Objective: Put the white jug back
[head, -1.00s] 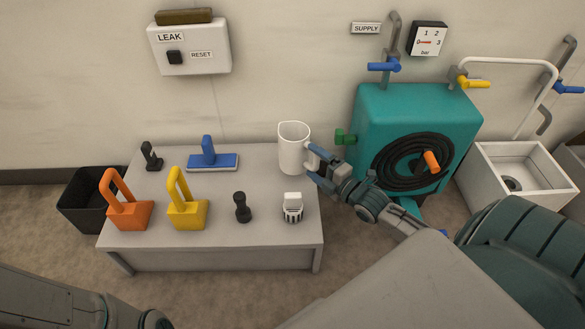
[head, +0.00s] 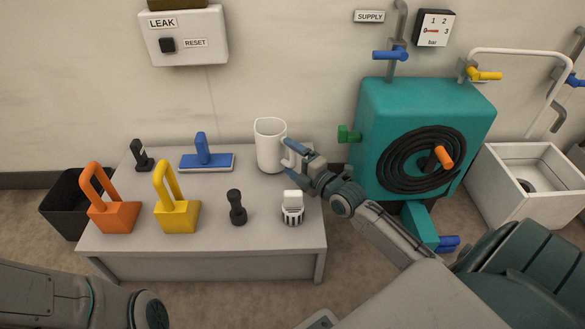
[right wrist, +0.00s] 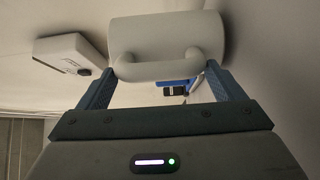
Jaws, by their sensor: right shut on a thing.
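The white jug (head: 268,148) is upright over the back right part of the grey table (head: 190,249). I cannot tell whether its base touches the tabletop. My right gripper (head: 292,158) is shut on the jug's handle, on the jug's right side. In the right wrist view, the jug (right wrist: 165,35) fills the top middle, with its handle between the two blue fingers of the gripper (right wrist: 163,82). My left gripper is out of view; only part of the left arm shows at the lower left.
A blue-handled tool (head: 205,160), a black handle (head: 143,157), orange (head: 115,217) and yellow (head: 177,216) handled blocks, a black knob (head: 237,208) and a white ribbed piece (head: 292,207) stand on the table. A teal machine (head: 385,110) stands at right.

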